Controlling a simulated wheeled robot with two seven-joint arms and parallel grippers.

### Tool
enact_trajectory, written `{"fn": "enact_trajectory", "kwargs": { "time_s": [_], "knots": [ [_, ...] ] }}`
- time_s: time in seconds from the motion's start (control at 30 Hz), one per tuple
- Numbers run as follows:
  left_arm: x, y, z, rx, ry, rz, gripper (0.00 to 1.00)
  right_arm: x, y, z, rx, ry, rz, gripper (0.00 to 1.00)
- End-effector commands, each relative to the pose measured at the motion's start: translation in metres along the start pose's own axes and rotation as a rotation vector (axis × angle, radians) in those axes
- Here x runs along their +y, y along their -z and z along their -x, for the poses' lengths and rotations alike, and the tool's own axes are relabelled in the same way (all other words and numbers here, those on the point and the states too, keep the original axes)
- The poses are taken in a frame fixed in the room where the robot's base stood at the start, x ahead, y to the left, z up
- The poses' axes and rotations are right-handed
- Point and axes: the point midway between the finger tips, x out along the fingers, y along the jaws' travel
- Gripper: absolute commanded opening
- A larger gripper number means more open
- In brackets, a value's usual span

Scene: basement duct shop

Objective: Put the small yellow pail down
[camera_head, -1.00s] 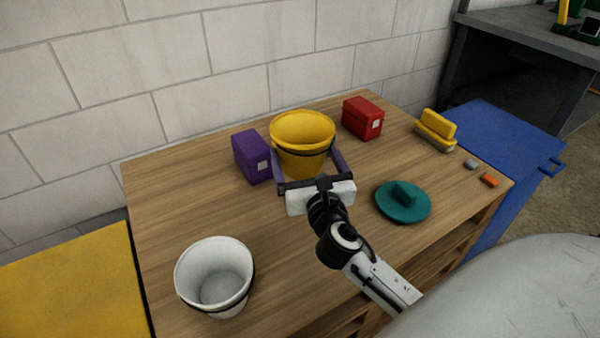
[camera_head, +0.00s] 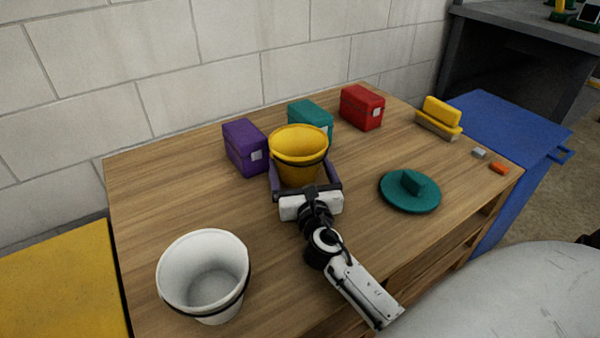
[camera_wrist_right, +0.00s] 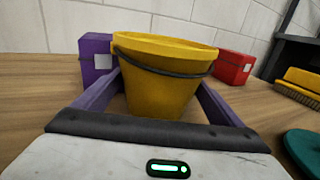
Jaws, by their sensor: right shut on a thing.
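The small yellow pail (camera_head: 300,152) is upright with a dark handle band around its side. It also shows in the wrist view (camera_wrist_right: 160,80). My right gripper (camera_head: 304,172) is shut on it, one purple finger on each side. The pail is over the middle of the wooden table (camera_head: 190,215). Its base is partly hidden by my gripper, and I cannot tell whether it touches the table. My left gripper is not in view.
A purple box (camera_head: 243,147), a teal box (camera_head: 310,118) and a red box (camera_head: 361,107) stand behind the pail. A white pail (camera_head: 205,275) is at front left, a teal lid (camera_head: 409,192) at right, a yellow brush (camera_head: 438,117) farther back.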

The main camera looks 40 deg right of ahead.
Motion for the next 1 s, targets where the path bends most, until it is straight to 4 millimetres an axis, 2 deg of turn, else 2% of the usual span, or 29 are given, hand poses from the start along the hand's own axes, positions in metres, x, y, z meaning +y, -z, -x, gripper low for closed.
{"fn": "enact_trajectory", "kwargs": {
  "time_s": [0.37,0.4,0.43,0.73,0.87,1.0],
  "knots": [
    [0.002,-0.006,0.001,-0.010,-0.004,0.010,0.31,0.000,0.004,0.000,-0.003,-0.001,0.001,0.65],
    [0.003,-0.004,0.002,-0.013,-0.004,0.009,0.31,0.000,0.003,0.000,-0.002,0.000,0.001,0.97],
    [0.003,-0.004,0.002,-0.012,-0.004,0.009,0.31,0.000,0.003,0.000,-0.002,0.000,0.001,1.00],
    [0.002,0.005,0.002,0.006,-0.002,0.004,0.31,0.000,-0.002,0.001,-0.001,-0.001,0.000,1.00],
    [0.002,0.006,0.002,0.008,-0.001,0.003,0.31,0.001,0.001,0.021,0.002,-0.003,0.001,1.00],
    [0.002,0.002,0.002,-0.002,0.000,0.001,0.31,0.000,0.002,0.051,0.002,-0.001,0.000,1.00]
  ]
}}
